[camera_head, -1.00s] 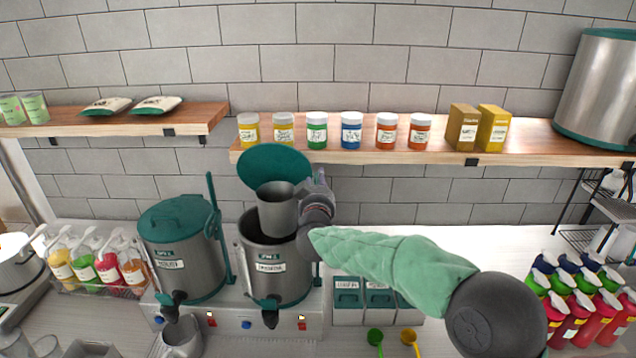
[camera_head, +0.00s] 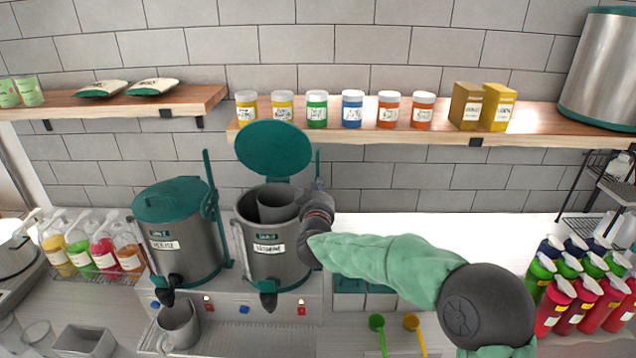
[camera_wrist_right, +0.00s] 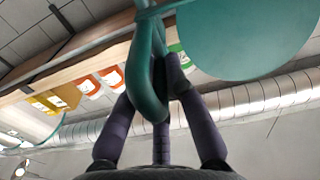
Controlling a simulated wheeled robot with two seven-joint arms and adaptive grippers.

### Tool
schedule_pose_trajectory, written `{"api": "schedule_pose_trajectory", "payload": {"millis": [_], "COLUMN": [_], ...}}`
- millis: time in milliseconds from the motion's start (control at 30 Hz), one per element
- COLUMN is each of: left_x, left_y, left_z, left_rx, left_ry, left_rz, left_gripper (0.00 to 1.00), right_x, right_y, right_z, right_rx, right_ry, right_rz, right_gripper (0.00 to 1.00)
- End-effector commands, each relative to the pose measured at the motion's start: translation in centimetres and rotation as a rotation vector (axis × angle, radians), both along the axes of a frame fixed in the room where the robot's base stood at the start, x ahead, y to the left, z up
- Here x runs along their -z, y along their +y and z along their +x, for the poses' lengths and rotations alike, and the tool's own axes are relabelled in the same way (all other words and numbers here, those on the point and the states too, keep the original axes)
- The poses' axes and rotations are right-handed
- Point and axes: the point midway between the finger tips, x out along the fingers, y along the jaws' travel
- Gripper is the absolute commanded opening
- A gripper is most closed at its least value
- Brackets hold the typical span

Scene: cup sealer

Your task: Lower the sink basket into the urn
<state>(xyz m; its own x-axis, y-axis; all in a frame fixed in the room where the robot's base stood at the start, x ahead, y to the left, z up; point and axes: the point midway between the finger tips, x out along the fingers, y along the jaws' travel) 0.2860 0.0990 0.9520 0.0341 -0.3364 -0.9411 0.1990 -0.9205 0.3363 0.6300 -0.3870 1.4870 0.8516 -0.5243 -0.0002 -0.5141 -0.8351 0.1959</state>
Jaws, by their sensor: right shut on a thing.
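The grey metal sink basket (camera_head: 277,208) sits mostly down inside the mouth of the right urn (camera_head: 275,250), with its upper rim showing; its lower part is hidden by the urn wall. The urn's green lid (camera_head: 272,150) stands open behind. In the right wrist view, a green loop (camera_wrist_right: 148,75) shows at the fingers (camera_wrist_right: 150,110), and the lid (camera_wrist_right: 235,35) is at upper right. My left gripper is out of view.
A closed urn (camera_head: 180,235) stands to the left, with a tall green lever (camera_head: 212,200) between the two urns. A wooden shelf (camera_head: 350,137) with several jars runs behind. A metal pitcher (camera_head: 178,325) stands below the left urn. The counter (camera_head: 430,225) behind my arm is clear.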

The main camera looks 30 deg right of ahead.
Motion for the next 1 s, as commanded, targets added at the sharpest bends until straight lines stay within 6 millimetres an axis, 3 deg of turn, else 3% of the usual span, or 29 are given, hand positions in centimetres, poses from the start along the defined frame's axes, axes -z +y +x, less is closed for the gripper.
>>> {"api": "schedule_pose_trajectory", "payload": {"millis": [33,233,700,733,800,1000], "left_x": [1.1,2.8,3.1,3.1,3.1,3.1], "left_y": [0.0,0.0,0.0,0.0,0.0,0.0], "left_z": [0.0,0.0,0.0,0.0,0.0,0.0], "left_rx": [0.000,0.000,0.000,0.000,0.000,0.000], "left_ry": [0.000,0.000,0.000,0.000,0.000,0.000], "left_rz": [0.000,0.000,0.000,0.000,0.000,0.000], "left_gripper": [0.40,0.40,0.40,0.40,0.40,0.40], "right_x": [1.6,4.2,5.1,5.1,5.1,4.9], "right_y": [0.0,0.0,0.1,0.1,0.1,0.0], "right_z": [0.0,0.0,0.0,0.0,0.0,0.0], "right_rx": [0.000,-0.001,-0.002,-0.002,-0.002,-0.001], "right_ry": [0.003,0.002,0.006,0.007,0.007,0.003], "right_rz": [0.001,0.000,0.003,0.003,0.003,0.002], "right_gripper": [0.00,0.00,0.00,0.22,0.37,0.37]}}
